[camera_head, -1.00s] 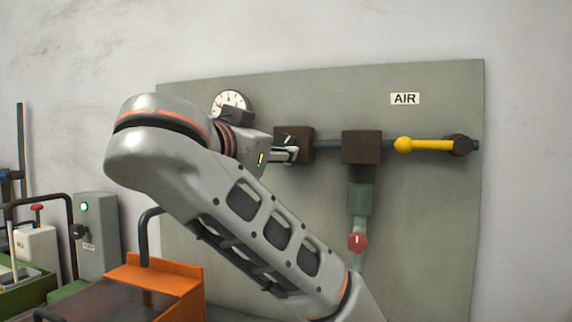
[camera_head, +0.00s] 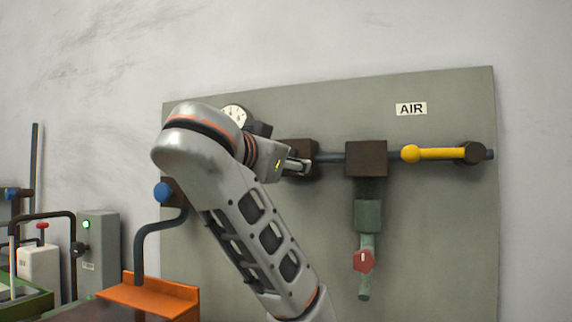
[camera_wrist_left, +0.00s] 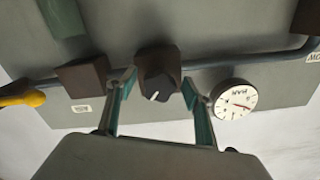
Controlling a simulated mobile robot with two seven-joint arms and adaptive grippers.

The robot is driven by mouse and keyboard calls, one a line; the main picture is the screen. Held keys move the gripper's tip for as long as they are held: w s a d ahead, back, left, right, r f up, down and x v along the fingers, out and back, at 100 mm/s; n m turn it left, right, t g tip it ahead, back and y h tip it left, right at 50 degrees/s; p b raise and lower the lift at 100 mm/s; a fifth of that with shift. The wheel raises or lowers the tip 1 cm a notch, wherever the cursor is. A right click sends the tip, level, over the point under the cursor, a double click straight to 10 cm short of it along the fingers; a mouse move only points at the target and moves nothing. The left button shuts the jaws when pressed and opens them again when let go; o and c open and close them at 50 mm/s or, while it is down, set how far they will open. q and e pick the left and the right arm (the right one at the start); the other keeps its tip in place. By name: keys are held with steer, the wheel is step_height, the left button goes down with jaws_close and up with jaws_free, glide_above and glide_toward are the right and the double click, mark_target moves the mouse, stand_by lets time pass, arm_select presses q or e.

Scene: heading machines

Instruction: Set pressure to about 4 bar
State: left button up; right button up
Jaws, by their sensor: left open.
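The pressure gauge (camera_head: 235,114) is a white round dial on the grey board, partly hidden by my left arm in the head view. In the left wrist view the gauge (camera_wrist_left: 235,100) shows a red needle, but its reading is too small to tell. A black regulator knob (camera_wrist_left: 155,88) with a white mark sits on a brown block (camera_wrist_left: 157,62) beside the gauge. My left gripper (camera_wrist_left: 158,84) is open, with one finger on each side of the knob; contact is unclear. In the head view the left gripper (camera_head: 300,166) is at the brown block (camera_head: 304,149). My right gripper is out of view.
Right along the pipe are another brown block (camera_head: 366,158) and a yellow lever (camera_head: 435,154). A green filter (camera_head: 367,215) with a red knob (camera_head: 364,261) hangs below. An AIR label (camera_head: 411,109) is above. An orange machine part (camera_head: 150,296) stands at lower left.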

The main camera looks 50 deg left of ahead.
arm_select(q)
steer(key=c, duration=1.1)
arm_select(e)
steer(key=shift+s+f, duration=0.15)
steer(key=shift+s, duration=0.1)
arm_select(q)
steer(key=shift+m, duration=0.3)
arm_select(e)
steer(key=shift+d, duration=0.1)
arm_select(q)
steer(key=shift+s+a+r+m+p, duration=0.1)
steer(key=shift+m+p, duration=1)
steer(key=shift+m, duration=1.75)
steer(key=shift+r+m+p, duration=0.15)
steer(key=shift+m+p, duration=0.95)
steer(key=shift+m, duration=1.7)
steer(key=shift+s+a+r+m+p, duration=0.1)
steer(key=shift+m+p, duration=1)
steer(key=shift+m, duration=1.75)
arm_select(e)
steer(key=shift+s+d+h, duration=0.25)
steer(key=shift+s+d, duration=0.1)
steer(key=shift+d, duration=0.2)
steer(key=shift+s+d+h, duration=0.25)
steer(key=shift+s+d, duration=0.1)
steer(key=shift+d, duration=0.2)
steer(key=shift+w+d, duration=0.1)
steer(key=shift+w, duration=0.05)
